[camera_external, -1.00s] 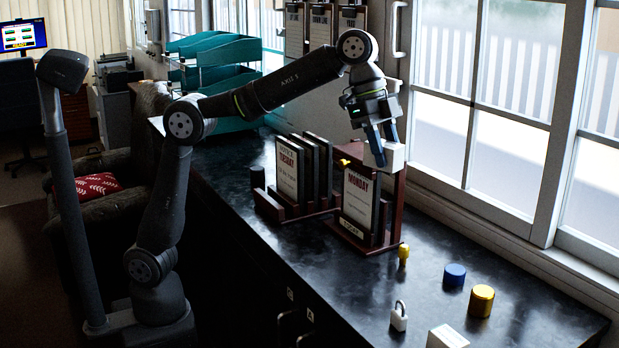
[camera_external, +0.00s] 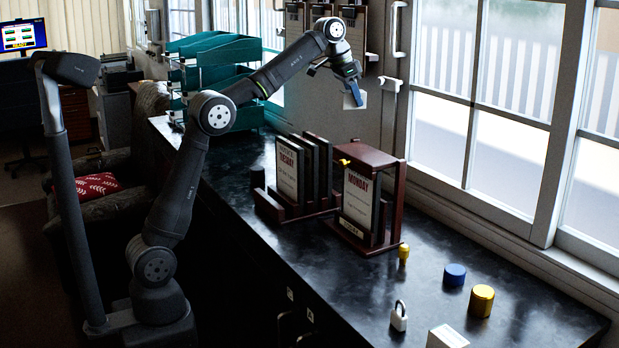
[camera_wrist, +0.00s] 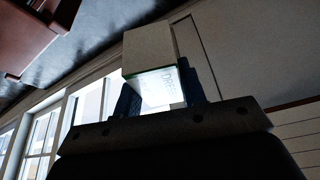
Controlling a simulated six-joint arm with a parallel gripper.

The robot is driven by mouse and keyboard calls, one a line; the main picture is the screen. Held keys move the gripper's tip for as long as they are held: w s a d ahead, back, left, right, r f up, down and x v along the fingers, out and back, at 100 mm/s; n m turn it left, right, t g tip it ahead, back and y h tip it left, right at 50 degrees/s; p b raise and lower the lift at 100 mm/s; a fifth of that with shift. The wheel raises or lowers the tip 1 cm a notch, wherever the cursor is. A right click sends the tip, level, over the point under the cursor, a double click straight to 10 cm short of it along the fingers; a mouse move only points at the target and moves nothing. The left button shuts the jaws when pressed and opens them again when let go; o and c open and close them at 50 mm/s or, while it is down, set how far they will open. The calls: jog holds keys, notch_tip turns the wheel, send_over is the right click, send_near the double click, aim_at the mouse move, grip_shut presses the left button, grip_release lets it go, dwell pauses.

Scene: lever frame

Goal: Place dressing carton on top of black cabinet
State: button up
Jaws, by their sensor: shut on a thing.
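My gripper (camera_external: 353,92) is shut on a white carton (camera_external: 361,99), held in the air behind the dark red wooden frame, well above the counter. The wrist view shows the carton (camera_wrist: 150,55) between the fingers, with a green edge and partly legible print starting with "D". The long black cabinet (camera_external: 235,180) has a dark, glossy, marbled top, with door handles on its front side. I cannot tell whether another cabinet is meant.
Teal trays (camera_external: 215,80) stand behind. A padlock (camera_external: 398,318), yellow and blue cylinders and a second white box (camera_external: 447,337) sit in front. Clipboards hang behind.

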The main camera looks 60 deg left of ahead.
jog(key=s+a+n+y, duration=0.1)
jog(key=s+a+n, duration=0.15)
jog(key=a, duration=0.85)
jog(key=s+a+n+y, duration=0.1)
jog(key=s+a+n, duration=0.15)
jog(key=a, duration=0.85)
jog(key=s+a+n+y, duration=0.1)
jog(key=s+a+n, duration=0.15)
jog(key=a, duration=0.85)
notch_tip(320, 180, down, 18)
jog(key=a+f, duration=0.2)
jog(key=a, duration=0.2)
jog(key=a+f, duration=0.3)
jog(key=a, duration=0.1)
jog(key=a+f, duration=0.2)
jog(key=a, duration=0.2)
jog(key=shift+s+a+f, duration=0.2)
jog(key=shift+s+f, duration=0.05)
jog(key=shift+s, duration=0.1)
jog(key=shift+f, duration=1.9)
jog(key=shift+f, duration=0.15)
jog(key=o, duration=0.9)
jog(key=shift+o, duration=0.2)
